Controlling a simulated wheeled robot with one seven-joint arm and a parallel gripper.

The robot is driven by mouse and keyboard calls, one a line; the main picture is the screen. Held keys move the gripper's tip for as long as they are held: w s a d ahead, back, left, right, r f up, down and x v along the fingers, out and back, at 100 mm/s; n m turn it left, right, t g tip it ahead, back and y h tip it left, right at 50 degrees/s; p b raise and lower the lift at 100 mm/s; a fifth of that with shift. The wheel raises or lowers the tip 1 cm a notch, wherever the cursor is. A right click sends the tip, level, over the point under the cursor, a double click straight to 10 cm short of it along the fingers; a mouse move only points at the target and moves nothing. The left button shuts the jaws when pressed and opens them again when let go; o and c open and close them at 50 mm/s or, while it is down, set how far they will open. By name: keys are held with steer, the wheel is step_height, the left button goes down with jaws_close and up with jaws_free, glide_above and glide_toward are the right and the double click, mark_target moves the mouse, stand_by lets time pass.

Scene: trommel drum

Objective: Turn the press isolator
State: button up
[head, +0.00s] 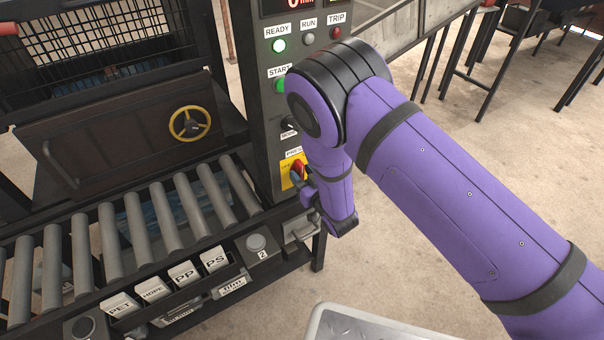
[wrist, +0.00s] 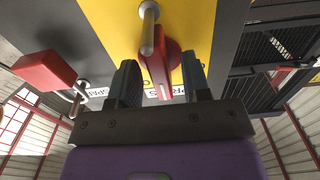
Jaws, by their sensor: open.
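The press isolator has a red handle (head: 298,171) on a yellow plate (head: 286,166), low on the dark control column. Its lettered label is partly hidden. In the wrist view the red handle (wrist: 163,68) appears between my two fingers, against the yellow plate (wrist: 190,22). My gripper (wrist: 160,72) is open, with a gap showing on each side of the handle. In the head view my gripper (head: 304,186) is at the isolator, partly hidden by my arm. A metal pin (wrist: 148,28) stands out beside the handle.
A red block with a bent metal shackle (wrist: 45,72) hangs at the left in the wrist view. Above the isolator are a dark selector knob (head: 290,124) and a green start button (head: 280,85). A roller conveyor (head: 150,222) lies left; open floor lies right.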

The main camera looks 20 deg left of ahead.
steer(key=shift+w+a, duration=0.1)
steer(key=shift+c, duration=0.2)
jaws_close()
